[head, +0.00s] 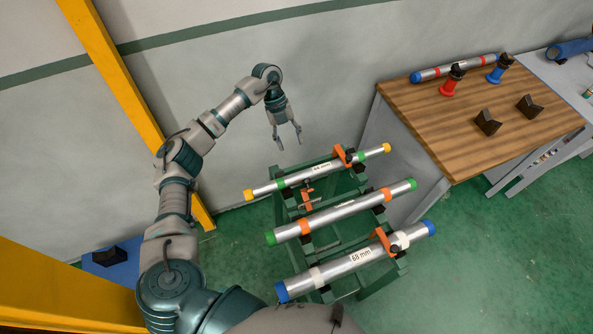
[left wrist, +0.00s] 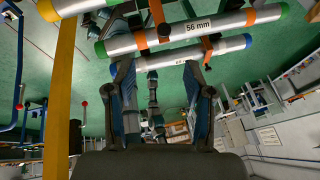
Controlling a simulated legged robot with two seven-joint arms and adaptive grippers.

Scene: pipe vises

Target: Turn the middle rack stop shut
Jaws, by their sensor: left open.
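A green rack (head: 362,287) holds three silver pipes. The middle pipe (head: 345,211) has green end caps and two orange bands. An orange piece with a handle (head: 308,199) stands between the far and middle pipes near their left part; I cannot tell for sure whether it is the middle stop. Orange stops sit at the far pipe (head: 343,156) and the near pipe (head: 382,241). My left gripper (head: 286,145) is open and empty, pointing down behind the rack's left part, apart from the pipes. In the left wrist view its fingers frame pipes, one labelled 56 mm (left wrist: 198,26).
A wooden-topped table (head: 430,115) stands right of the rack with a pipe, red and blue stands and dark V-blocks. A yellow post (head: 120,85) rises at the left by the wall. Green floor is clear around the rack's left side.

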